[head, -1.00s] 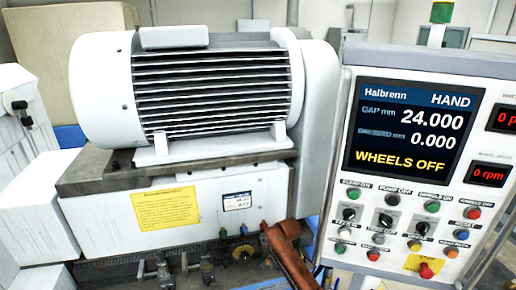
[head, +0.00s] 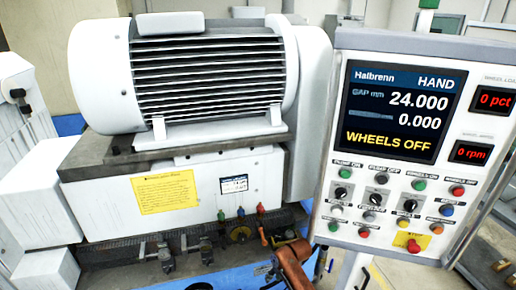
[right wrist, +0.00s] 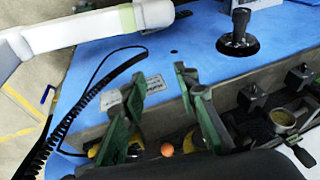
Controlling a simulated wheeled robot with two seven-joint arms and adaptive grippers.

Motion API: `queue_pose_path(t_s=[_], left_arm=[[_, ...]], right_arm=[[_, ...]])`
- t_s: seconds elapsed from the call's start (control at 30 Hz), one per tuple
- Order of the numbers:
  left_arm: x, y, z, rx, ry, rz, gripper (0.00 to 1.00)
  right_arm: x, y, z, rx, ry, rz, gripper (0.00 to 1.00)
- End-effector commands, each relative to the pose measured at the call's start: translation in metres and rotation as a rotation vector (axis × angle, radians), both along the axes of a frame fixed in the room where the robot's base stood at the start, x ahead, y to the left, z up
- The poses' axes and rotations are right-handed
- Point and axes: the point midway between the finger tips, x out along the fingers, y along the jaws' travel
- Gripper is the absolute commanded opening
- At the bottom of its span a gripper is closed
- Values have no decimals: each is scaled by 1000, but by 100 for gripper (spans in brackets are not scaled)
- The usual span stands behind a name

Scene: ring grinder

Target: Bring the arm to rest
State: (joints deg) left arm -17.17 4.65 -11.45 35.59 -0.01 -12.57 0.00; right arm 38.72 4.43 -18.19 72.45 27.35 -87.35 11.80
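The orange-brown link of my right arm (head: 293,266) shows at the bottom middle of the head view, below the control panel. In the right wrist view my right gripper (right wrist: 158,78) has two green fingers spread well apart. Nothing is held between them. They are over the front edge of a blue surface (right wrist: 205,42). I cannot make out the fingertips clearly in the head view. My left gripper is in neither current view.
The grinder (head: 205,75) fills the left and middle. The control panel (head: 400,140) stands at right, reading HAND, gap 24.000 and WHEELS OFF. Small valves (head: 240,212) sit below the housing. The wrist view shows a black knob (right wrist: 239,30), a coiled cable (right wrist: 72,125) and an orange ball (right wrist: 167,149).

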Motion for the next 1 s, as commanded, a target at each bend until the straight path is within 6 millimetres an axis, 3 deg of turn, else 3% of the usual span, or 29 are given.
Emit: queue_pose_path(t_s=[0.2,0.43,0.6,0.7,1.0], left_arm=[[-5,-1,-1,0,8,1,59],[-3,-1,-1,-2,4,1,59],[-1,-2,0,-2,2,1,59],[1,-2,0,-2,-1,0,59],[1,-2,0,-2,-1,0,59]], right_arm=[[-76,-54,-51,4,-19,-46,28],[-178,-128,-77,-37,-52,-130,28],[-260,-184,-75,-98,-73,-203,28],[-297,-209,-67,-135,-82,-235,28],[-371,-256,-41,-219,-93,-294,28]])
